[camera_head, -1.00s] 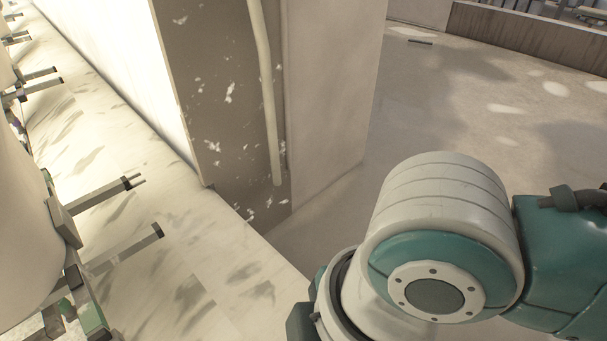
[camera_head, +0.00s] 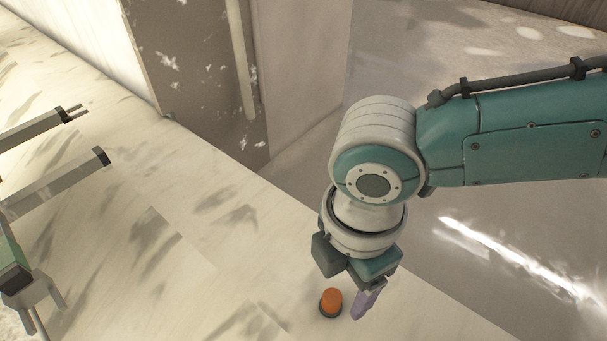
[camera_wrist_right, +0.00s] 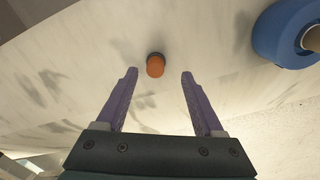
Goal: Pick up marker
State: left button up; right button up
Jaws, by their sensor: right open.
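The marker appears to be a short orange cylinder with a dark base (camera_head: 330,301), standing on the pale streaked surface in the head view. It also shows in the right wrist view (camera_wrist_right: 155,66). My right gripper (camera_head: 357,309) points down just right of it in the head view, with a purple finger showing. In the right wrist view, the two purple fingers (camera_wrist_right: 159,73) are spread and empty. The orange cylinder appears between the fingertips there, near their ends; whether they are level with it I cannot tell. My left gripper is not in view.
Grey pronged arms with a green part (camera_head: 12,278) stick in from the left. A blue round object (camera_wrist_right: 284,36) lies at the upper right of the right wrist view. A grey-brown panel (camera_head: 195,75) stands behind the surface. The surface around the orange cylinder is clear.

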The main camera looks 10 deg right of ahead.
aim_at(333, 296)
jog(key=f+b, duration=0.2)
jog(key=f, duration=0.1)
jog(key=a+f+b, duration=0.1)
jog(key=shift+w+f, duration=0.25)
jog(key=shift+f, duration=0.15)
jog(key=shift+d, duration=0.1)
grip_shut()
